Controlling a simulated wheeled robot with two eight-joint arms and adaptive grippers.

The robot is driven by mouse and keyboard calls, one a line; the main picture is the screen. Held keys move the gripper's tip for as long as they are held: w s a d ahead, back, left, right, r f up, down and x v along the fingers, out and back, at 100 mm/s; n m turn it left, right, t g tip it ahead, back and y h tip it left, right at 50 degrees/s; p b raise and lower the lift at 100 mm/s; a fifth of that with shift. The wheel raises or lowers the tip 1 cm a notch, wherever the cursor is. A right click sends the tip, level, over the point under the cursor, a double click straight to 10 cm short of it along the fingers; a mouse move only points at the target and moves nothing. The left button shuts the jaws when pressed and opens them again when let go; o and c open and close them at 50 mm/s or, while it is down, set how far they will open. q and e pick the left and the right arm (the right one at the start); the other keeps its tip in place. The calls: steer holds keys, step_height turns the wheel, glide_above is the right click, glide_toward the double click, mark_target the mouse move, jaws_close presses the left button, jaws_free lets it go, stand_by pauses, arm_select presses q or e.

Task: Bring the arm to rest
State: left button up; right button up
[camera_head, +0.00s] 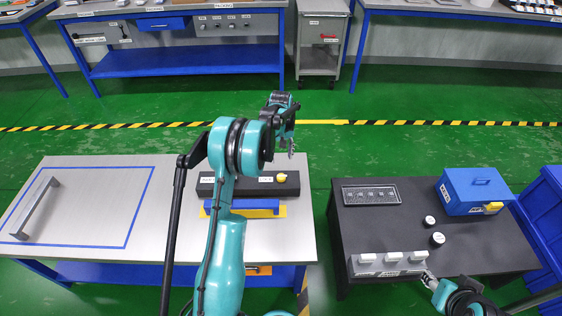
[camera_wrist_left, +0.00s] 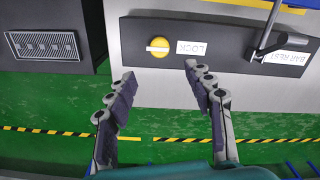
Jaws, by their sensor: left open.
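My left gripper (camera_head: 291,147) is raised near the back edge of the left table, beside the dark panel (camera_head: 240,190). Its fingers (camera_wrist_left: 158,73) are spread with nothing between them. The panel has a yellow knob (camera_head: 281,177) next to a LOCK label; the knob (camera_wrist_left: 158,46) lies just beyond the fingertips in the left wrist view. There, a grey lever (camera_wrist_left: 270,22) stands beside a BAR REST label. My right gripper (camera_head: 428,279) is at the front of the dark table, close to the white blocks; its jaws are too small to read.
The grey left table (camera_head: 75,240) has a blue outline and a grey handle bar (camera_head: 34,208). A blue bar (camera_head: 248,208) lies before the panel. The dark table (camera_head: 470,244) holds a blue box (camera_head: 474,190), a slotted plate (camera_head: 371,195), white-topped pieces and white blocks (camera_head: 391,262). Green floor behind is clear.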

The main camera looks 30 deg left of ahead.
arm_select(q)
steer(key=shift+r, duration=0.1)
stand_by(0.4)
steer(key=s+d+r+m+t, duration=0.2)
steer(key=s+d+r, duration=0.35)
steer(key=r, duration=0.25)
steer(key=s+d+r+m+t, duration=0.1)
steer(key=s+d+r+m, duration=0.1)
steer(key=s+d+r, duration=0.45)
steer(key=s+d+r+m+t, duration=0.1)
steer(key=s+d+m+t, duration=0.1)
steer(key=s+d, duration=0.3)
steer(key=s+d+r+m+t, duration=0.1)
steer(key=s+d, duration=0.4)
steer(key=s, duration=0.6)
steer(key=shift+s+m+t, duration=0.35)
steer(key=shift+m+t, duration=0.25)
steer(key=shift+m, duration=0.6)
